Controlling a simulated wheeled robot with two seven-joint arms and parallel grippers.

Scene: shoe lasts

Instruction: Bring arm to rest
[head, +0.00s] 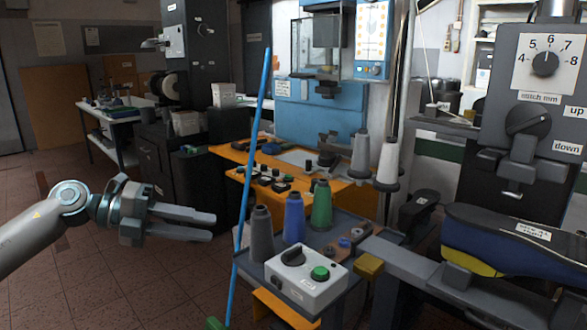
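My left arm comes in from the left edge over the tiled floor. My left gripper (213,227) points right, with its two fingers apart and a gap between them, and nothing shows in the gap. Its tips are left of the light blue pole (254,135), apart from it in the picture. My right arm and gripper are not in view. A dark blue shoe last (510,240) with a yellow underside and a white label lies at the right, below the grey machine head.
Grey (261,235), blue (294,218) and green (320,206) thread cones stand on a shelf behind a white control box (306,279). The stitch machine head (540,85) is at the right. An orange bench (245,160) lies behind. Open floor (120,285) spreads at the left.

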